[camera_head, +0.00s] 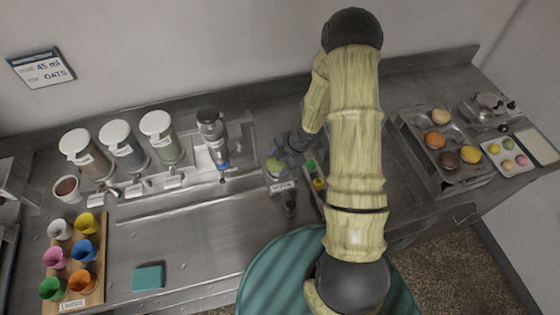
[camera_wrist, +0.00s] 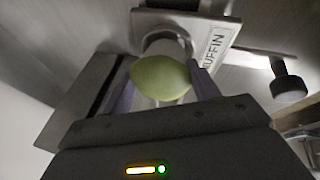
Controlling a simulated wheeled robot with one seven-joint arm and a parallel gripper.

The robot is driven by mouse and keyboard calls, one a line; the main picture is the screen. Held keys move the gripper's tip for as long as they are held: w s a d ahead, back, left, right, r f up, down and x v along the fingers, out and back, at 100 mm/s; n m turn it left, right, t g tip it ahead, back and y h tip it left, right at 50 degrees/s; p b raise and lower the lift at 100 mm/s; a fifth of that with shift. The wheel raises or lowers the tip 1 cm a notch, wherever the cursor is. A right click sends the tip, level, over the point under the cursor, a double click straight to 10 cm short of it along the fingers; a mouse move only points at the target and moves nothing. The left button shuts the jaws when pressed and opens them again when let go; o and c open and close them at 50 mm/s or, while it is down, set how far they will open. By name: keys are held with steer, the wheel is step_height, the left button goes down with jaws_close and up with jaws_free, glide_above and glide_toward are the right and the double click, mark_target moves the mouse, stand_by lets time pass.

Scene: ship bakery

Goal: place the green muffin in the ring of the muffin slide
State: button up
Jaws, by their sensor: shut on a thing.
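The green muffin (camera_wrist: 160,78) is held between the two fingers of my gripper (camera_wrist: 162,84). In the head view the green muffin (camera_head: 274,165) shows as a small green dome beside my gripper (camera_head: 285,153). I cannot tell whether the muffin touches the ring. In the head view the slide (camera_head: 283,187) lies just below the muffin.
A dark knob (camera_wrist: 288,88) sticks out beside the slide. Left are lidded canisters (camera_head: 122,138), a dark-topped bottle (camera_head: 212,135) and a wooden rack of coloured cups (camera_head: 96,262). A muffin tin (camera_head: 437,165) stands right. A teal block (camera_head: 148,277) lies on the open counter.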

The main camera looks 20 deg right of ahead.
steer(key=shift+f, duration=0.35)
steer(key=shift+f+b, duration=0.1)
steer(key=shift+b, duration=0.2)
steer(key=o, duration=0.8)
steer(key=shift+c, duration=0.2)
steer(key=shift+r+p, duration=0.4)
steer(key=shift+r, duration=0.05)
steer(key=p+v, duration=0.4)
steer(key=v, duration=0.8)
steer(key=shift+r+p, duration=0.25)
steer(key=shift+p, duration=0.05)
steer(key=shift+a, duration=0.1)
